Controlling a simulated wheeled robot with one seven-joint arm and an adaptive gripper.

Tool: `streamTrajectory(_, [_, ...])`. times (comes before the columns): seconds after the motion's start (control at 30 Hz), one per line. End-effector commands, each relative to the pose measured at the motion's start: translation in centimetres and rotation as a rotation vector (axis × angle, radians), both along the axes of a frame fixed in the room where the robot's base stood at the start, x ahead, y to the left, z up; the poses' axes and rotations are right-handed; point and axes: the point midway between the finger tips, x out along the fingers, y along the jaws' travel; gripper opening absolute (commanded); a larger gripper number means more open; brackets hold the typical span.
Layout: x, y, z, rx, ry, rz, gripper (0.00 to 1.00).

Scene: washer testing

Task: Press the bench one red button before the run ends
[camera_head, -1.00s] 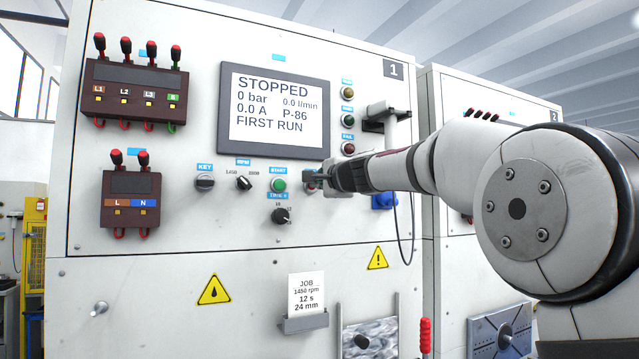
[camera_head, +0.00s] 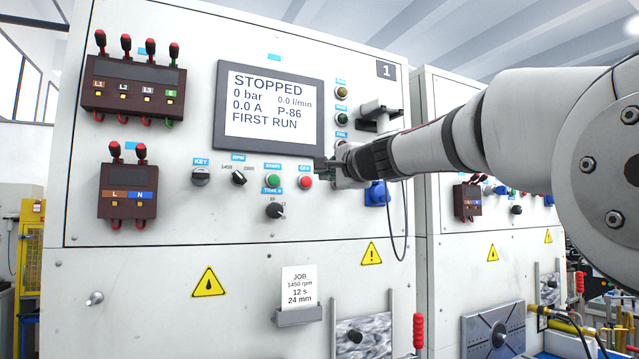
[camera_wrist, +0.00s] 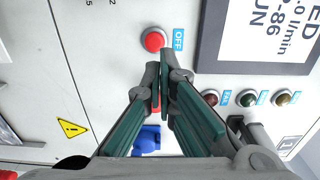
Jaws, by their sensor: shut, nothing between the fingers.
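The bench one red button (camera_head: 305,182) sits under a blue OFF label on the panel, right of the green START button (camera_head: 272,180). In the wrist view the red button (camera_wrist: 154,41) is in full view just beyond the fingertips. My gripper (camera_head: 322,170) is shut and empty, to the right of the red button in the head view. In the wrist view my gripper (camera_wrist: 160,85) has its fingertips together, a little apart from the button in the picture. I cannot tell how far the tips are from the panel. The screen (camera_head: 268,105) reads STOPPED, 0 bar, FIRST RUN.
Left of the buttons are a KEY switch (camera_head: 201,177) and an RPM knob (camera_head: 238,177); a timer knob (camera_head: 275,211) is below. Indicator lamps (camera_head: 342,118) and a holder (camera_head: 378,115) are near my arm. A second bench (camera_head: 490,225) stands at the right.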

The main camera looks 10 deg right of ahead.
Motion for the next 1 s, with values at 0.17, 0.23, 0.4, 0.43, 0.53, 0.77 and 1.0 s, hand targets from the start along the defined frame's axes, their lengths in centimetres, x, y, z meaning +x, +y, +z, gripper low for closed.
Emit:
streamTrajectory(0.17, [-2.7, -0.6, 0.0, 0.001, -0.003, -0.002, 0.0])
streamTrajectory(0.23, [-3.5, -0.7, 0.0, 0.0, -0.002, -0.002, 0.0])
streamTrajectory(0.4, [-4.6, -1.0, 0.0, 0.0, -0.001, -0.001, 0.0])
streamTrajectory(0.43, [-4.7, -1.0, 0.0, 0.0, -0.001, -0.001, 0.0])
streamTrajectory(0.53, [-4.8, -1.0, 0.0, 0.001, 0.0, -0.001, 0.0])
streamTrajectory(0.77, [-4.8, -1.0, 0.1, 0.001, -0.001, -0.001, 0.0])
streamTrajectory(1.0, [-4.8, -1.0, 0.1, 0.0, -0.001, 0.0, 0.0])
